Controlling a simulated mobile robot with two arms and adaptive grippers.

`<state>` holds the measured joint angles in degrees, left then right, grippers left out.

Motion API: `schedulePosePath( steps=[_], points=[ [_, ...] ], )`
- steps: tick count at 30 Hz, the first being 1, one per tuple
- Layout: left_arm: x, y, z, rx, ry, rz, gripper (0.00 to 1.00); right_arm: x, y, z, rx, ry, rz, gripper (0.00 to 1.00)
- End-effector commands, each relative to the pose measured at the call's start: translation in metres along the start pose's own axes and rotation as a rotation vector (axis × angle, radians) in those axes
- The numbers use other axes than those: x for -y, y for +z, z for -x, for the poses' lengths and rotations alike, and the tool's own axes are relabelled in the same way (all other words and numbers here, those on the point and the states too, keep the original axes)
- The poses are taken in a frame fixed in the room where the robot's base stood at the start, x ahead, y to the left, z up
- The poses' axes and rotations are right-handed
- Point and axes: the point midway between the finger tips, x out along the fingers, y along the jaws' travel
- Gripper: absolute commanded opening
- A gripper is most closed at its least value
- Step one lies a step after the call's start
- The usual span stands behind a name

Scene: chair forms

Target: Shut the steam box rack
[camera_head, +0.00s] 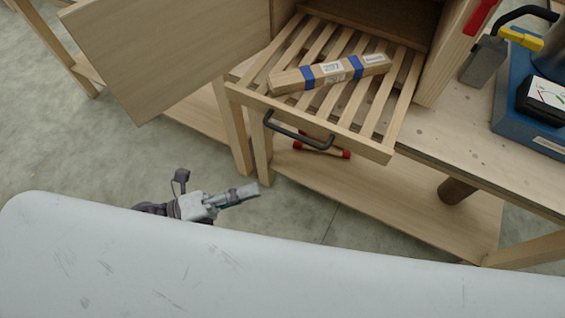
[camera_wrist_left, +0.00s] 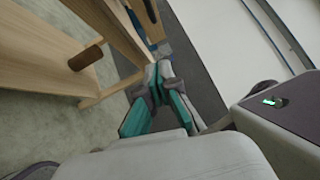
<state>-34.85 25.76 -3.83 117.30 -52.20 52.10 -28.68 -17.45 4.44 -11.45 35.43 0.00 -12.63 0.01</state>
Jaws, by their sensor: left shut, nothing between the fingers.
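The steam box rack (camera_head: 262,101) is a slatted wooden tray in the head view, pulled out of the wooden steam box (camera_head: 449,55). A black bar handle (camera_head: 297,133) is on its front edge. A wooden piece with blue bands and a label (camera_head: 331,74) lies across the slats. My left gripper (camera_head: 252,190) is below and left of the handle, apart from it, shut and empty. Its teal-padded fingers (camera_wrist_left: 158,92) also show in the left wrist view. My right gripper is not in view.
A wooden door panel (camera_head: 165,50) stands open left of the rack. A lower shelf (camera_head: 380,195) carries a red-ended stick (camera_head: 322,149). Blue equipment (camera_head: 516,108) and a grey block with a yellow part (camera_head: 483,61) sit at right. Floor left of the bench is clear.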

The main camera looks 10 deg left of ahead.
Motion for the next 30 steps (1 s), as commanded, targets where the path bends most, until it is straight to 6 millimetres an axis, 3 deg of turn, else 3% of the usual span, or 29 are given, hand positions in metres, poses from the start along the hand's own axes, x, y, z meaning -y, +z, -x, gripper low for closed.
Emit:
schedulePosePath(
  steps=[5, 16, 21, 30],
  points=[
    [0.004, 0.002, -0.026, 0.002, -0.007, -0.001, 0.0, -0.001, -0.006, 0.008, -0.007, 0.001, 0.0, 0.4],
    [0.004, 0.004, -0.103, 0.005, -0.005, 0.003, 0.0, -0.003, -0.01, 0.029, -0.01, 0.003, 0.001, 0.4],
    [0.002, 0.023, -0.118, 0.005, -0.003, 0.003, 0.0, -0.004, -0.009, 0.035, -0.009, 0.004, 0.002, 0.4],
    [0.0, 0.03, -0.125, 0.004, -0.002, 0.006, 0.0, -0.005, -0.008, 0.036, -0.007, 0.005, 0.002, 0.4]
  ],
)
